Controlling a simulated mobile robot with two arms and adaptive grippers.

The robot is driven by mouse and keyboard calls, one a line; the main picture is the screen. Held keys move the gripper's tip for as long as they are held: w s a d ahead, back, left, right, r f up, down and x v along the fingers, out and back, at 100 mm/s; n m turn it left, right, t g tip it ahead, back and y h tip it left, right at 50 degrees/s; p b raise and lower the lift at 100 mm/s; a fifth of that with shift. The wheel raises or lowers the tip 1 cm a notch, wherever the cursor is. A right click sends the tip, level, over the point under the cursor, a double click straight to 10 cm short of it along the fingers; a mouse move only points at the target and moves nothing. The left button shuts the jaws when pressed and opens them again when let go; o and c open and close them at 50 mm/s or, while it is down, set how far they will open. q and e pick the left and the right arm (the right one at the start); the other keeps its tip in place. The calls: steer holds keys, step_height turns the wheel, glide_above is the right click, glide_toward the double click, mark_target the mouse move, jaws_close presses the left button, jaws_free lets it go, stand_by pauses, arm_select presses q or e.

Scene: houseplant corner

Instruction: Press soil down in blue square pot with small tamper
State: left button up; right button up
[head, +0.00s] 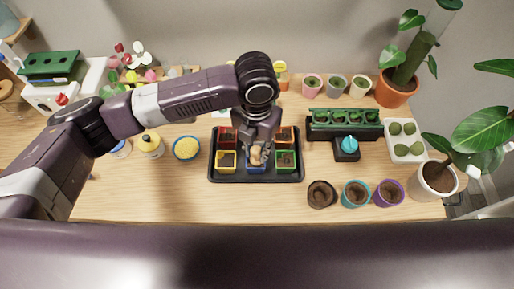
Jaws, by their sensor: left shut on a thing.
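My left gripper (260,142) is over the black tray (300,177), shut on the small tamper (257,154), whose light wooden part shows just below the fingers. The tamper is over or in the blue square pot (256,169), in the middle of the tray's front row. The gripper and tamper hide most of the blue pot and its soil, so I cannot tell whether the tamper touches the soil. My right gripper is not in view.
Beside the blue pot stand a yellow pot (226,168) and a green pot (285,167); red (227,135) and orange (286,134) pots are behind. A yellow-filled bowl (187,148) is left. Round pots (321,194) stand front right. The front left table is clear.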

arm_select(q)
steer(key=shift+r+p, duration=2.8)
steer(key=shift+r, duration=0.4)
steer(key=shift+f, duration=0.1)
